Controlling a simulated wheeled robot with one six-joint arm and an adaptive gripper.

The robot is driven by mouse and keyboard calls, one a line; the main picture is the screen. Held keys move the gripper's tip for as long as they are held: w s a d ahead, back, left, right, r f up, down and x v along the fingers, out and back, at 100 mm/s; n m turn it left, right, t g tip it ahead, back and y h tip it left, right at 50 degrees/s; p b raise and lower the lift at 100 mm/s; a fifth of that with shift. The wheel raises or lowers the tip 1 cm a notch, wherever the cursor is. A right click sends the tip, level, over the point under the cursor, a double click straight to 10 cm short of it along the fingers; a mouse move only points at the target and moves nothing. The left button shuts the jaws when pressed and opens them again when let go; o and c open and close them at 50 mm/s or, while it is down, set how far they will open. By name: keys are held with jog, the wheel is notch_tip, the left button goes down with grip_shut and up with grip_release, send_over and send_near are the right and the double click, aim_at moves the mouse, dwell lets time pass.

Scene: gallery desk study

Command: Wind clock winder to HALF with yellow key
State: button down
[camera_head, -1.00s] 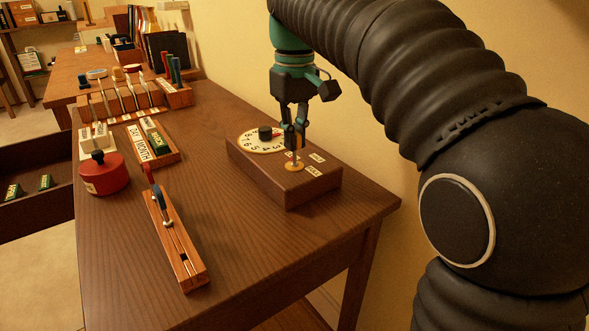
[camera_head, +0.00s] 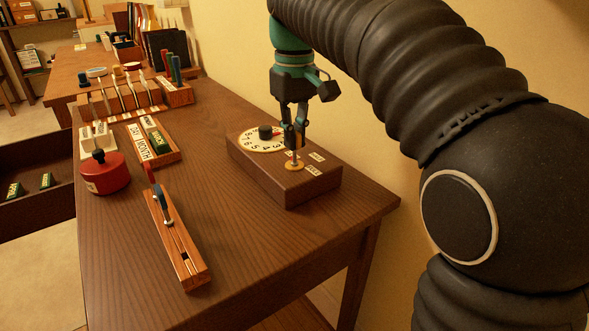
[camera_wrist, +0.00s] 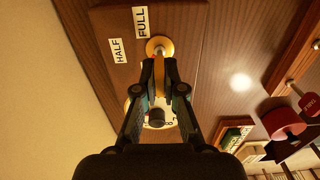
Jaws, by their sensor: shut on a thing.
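The clock winder is a brown box (camera_head: 285,182) on the desk, with a yellow-orange round socket plate (camera_head: 296,166) on its top. My gripper (camera_head: 294,145) points down above that plate, shut on the yellow key, which the fingers mostly hide. The key's thin metal shaft (camera_head: 295,157) stands upright at the plate; how deep it sits I cannot tell. In the wrist view the fingertips (camera_wrist: 160,65) are close to the socket plate (camera_wrist: 159,46). A HALF label (camera_wrist: 118,50) and a FULL label (camera_wrist: 141,22) lie beside the plate.
A white number dial (camera_head: 252,143) with a black knob (camera_head: 265,132) is on the same box, close to my gripper. A wooden slider block (camera_head: 180,245), a red round pot (camera_head: 105,175) and a DAY/MONTH tray (camera_head: 165,155) stand left. The wall is close on the right.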

jog(key=shift+m+p, duration=0.75)
jog(key=shift+m, duration=0.75)
jog(key=shift+r+m, duration=0.1)
jog(key=shift+m, duration=1.4)
jog(key=shift+m, duration=1.5)
